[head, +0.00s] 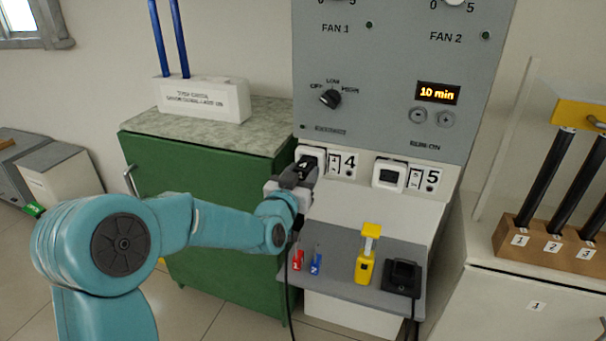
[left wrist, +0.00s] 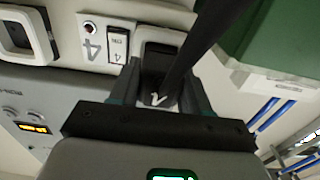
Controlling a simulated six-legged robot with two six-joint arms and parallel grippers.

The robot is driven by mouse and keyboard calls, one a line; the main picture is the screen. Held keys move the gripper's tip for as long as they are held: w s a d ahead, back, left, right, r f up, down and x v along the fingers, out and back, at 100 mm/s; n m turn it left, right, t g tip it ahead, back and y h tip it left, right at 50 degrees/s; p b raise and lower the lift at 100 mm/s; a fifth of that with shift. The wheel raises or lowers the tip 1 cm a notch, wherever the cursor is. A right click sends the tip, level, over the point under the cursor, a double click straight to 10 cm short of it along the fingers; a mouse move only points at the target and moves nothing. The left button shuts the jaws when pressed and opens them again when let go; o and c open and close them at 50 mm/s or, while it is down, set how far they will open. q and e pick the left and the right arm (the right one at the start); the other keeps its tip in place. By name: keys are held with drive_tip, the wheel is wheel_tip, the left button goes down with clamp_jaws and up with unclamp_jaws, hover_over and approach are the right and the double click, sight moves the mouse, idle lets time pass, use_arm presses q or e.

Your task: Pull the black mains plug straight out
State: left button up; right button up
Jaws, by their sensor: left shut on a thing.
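The black mains plug (head: 307,167) is at the socket marked 4 (head: 318,153) on the grey and white panel. It also shows in the left wrist view (left wrist: 156,88), a dark body with a pale mark and a thick black cable (left wrist: 212,32). My left gripper (head: 297,178) is shut on the plug, one finger on each side, in front of the socket; the jaws show in the left wrist view (left wrist: 160,92). The plug's pins are hidden, and I cannot tell how deep it sits. My right gripper is out of view.
A rocker switch (head: 334,162) is right of socket 4, then socket 5 (head: 388,177). Below, a grey shelf (head: 340,277) holds a yellow tool (head: 367,255), red and blue tags and a black block (head: 402,277). A green cabinet (head: 215,200) stands left.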

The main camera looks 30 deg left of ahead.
use_arm(q)
drive_tip(key=shift+s+d, duration=0.1)
drive_tip(key=shift+s, duration=0.4)
drive_tip(key=shift+s, duration=0.1)
drive_tip(key=shift+s+d+b, duration=0.2)
drive_tip(key=shift+s+b, duration=0.35)
drive_tip(key=shift+s, duration=0.1)
drive_tip(key=shift+s+d, duration=0.1)
drive_tip(key=shift+s, duration=0.45)
drive_tip(key=shift+b+v, duration=1.4)
drive_tip(key=shift+v, duration=1.55)
